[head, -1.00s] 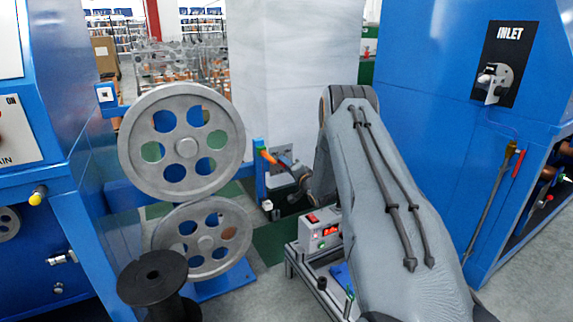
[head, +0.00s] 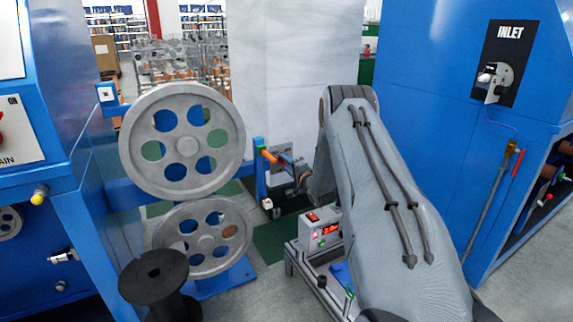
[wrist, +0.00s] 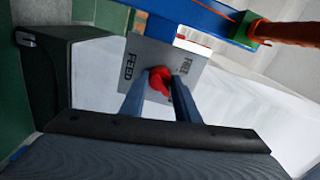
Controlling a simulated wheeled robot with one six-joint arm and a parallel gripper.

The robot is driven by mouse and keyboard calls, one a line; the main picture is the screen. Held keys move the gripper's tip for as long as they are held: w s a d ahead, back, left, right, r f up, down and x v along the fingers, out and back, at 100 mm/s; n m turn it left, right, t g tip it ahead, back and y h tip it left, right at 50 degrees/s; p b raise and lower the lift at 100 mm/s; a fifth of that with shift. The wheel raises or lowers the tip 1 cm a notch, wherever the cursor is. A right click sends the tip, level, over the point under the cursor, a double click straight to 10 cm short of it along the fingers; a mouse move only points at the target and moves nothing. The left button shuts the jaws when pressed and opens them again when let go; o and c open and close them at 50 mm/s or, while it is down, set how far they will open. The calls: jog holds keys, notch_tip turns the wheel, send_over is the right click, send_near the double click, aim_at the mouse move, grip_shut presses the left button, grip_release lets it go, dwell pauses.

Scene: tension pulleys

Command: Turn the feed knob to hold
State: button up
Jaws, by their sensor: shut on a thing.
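The red feed knob (wrist: 160,79) sits on a grey panel (wrist: 150,53) in the wrist view. The panel carries the word FEED on its left side and a word that looks like FREE on its right side, both turned sideways. I cannot read a hold mark. My gripper (wrist: 161,88) has its two blue-grey fingers on either side of the knob and is shut on it. Which mark the knob points at is unclear.
Two large grey pulleys (head: 187,146) and a black spool (head: 155,280) stand left of my arm. A blue post (head: 260,178) with an orange part is beside the panel. A small device with a red display (head: 321,228) stands on a cart. A blue INLET cabinet (head: 430,80) is at right.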

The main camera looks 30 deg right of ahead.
jog(key=o, duration=1)
jog(key=shift+o, duration=0.2)
jog(key=shift+s, duration=0.15)
jog(key=s+p, duration=0.1)
jog(key=s, duration=0.6)
jog(key=shift+s+d, duration=0.15)
jog(key=shift+s, duration=0.15)
